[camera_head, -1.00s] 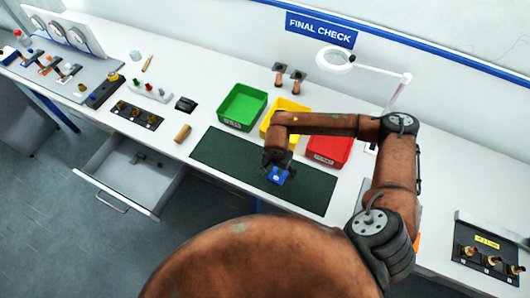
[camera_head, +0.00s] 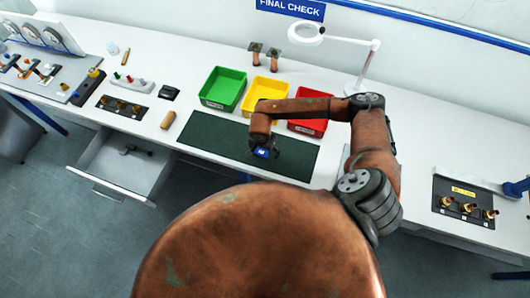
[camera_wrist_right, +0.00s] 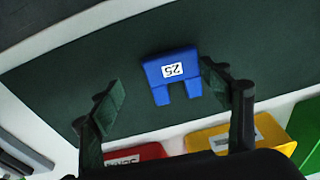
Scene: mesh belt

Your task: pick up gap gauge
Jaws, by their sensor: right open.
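The gap gauge is taken to be a small blue block (camera_head: 262,153) with two prongs and a white label reading 25. It lies on the dark green mat (camera_head: 212,138). In the right wrist view the blue gauge (camera_wrist_right: 168,70) shows whole, its prongs pointing down the picture. My right gripper (camera_head: 266,149) is right over it in the head view and covers part of it. In the wrist view my right gripper (camera_wrist_right: 163,88) is open, with one finger on each side of the gauge and nothing gripped. Whether the fingers touch it I cannot tell. My left gripper is not in view.
Green (camera_head: 222,90), yellow (camera_head: 265,92) and red (camera_head: 308,126) bins stand behind the mat. A magnifier lamp (camera_head: 306,32) stands behind them. A wooden cylinder (camera_head: 168,120) lies left of the mat. An open drawer (camera_head: 118,168) juts out at the front left.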

